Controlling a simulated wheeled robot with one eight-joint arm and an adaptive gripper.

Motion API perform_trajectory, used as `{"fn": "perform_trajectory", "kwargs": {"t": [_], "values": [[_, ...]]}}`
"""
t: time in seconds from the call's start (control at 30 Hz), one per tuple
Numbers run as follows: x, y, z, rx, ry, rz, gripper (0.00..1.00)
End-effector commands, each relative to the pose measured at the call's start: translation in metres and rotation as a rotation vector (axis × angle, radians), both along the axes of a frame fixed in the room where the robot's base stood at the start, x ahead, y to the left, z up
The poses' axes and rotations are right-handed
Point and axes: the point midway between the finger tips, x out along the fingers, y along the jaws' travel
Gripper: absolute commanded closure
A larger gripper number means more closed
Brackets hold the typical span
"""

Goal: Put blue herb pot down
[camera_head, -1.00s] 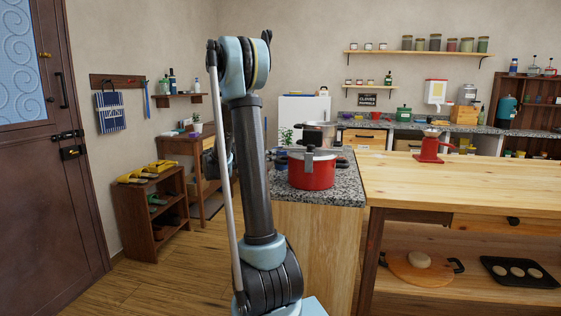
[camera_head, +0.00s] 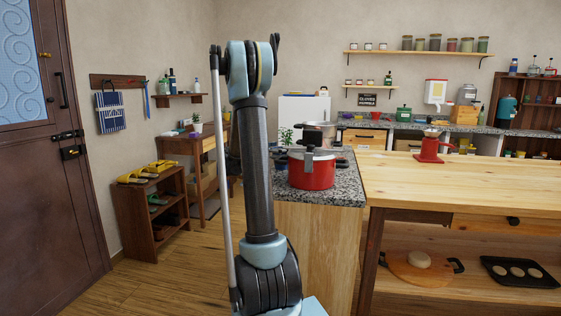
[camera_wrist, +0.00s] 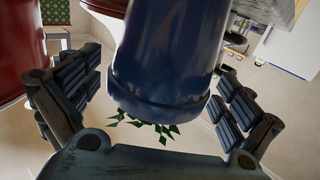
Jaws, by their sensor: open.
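The blue herb pot (camera_wrist: 170,60) fills the middle of the wrist view, with green leaves showing below its rim. My gripper (camera_wrist: 157,88) is open, with one dark padded finger on each side of the pot. Gaps show between both fingers and the pot's wall. In the head view the herb's leaves (camera_head: 286,136) show at the left end of the speckled stone counter (camera_head: 345,188), behind the red pot. The pot's base contact cannot be made out.
A wooden worktop (camera_head: 460,180) extends right, largely clear apart from a red grinder (camera_head: 430,149). A low shelf (camera_head: 152,210) stands left.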

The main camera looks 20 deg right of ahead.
Motion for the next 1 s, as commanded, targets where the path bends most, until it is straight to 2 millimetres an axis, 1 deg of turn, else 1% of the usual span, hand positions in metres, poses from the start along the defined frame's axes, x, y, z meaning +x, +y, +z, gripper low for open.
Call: {"fn": "perform_trajectory", "kwargs": {"t": [0.07,0.1,0.17,0.2,0.27,0.3,0.37,0.4,0.43,0.47,0.67,0.77,0.87,1.0], "values": [[0.0,0.0,0.0,0.0,0.0,0.0,0.01],[0.0,0.0,0.0,0.0,0.0,0.0,0.03],[0.0,0.0,0.0,0.0,0.0,0.0,0.17],[0.0,0.0,0.0,0.0,0.0,0.0,0.26],[0.0,0.0,0.0,0.0,0.0,0.0,0.4],[0.0,0.0,0.0,0.0,0.0,0.0,0.49],[0.0,0.001,0.0,0.0,0.0,0.0,0.62],[0.0,0.001,0.0,0.0,0.0,0.0,0.65],[0.0,0.0,0.0,-0.001,0.0,0.0,0.65],[0.0,0.0,0.0,-0.001,0.0,0.0,0.7],[0.0,0.001,0.001,-0.001,0.0,0.0,0.7],[0.0,0.001,0.007,-0.001,0.0,0.0,0.7],[0.0,0.001,0.018,-0.001,0.0,0.0,0.7],[-0.001,0.001,0.041,-0.001,0.0,0.0,0.7]]}}
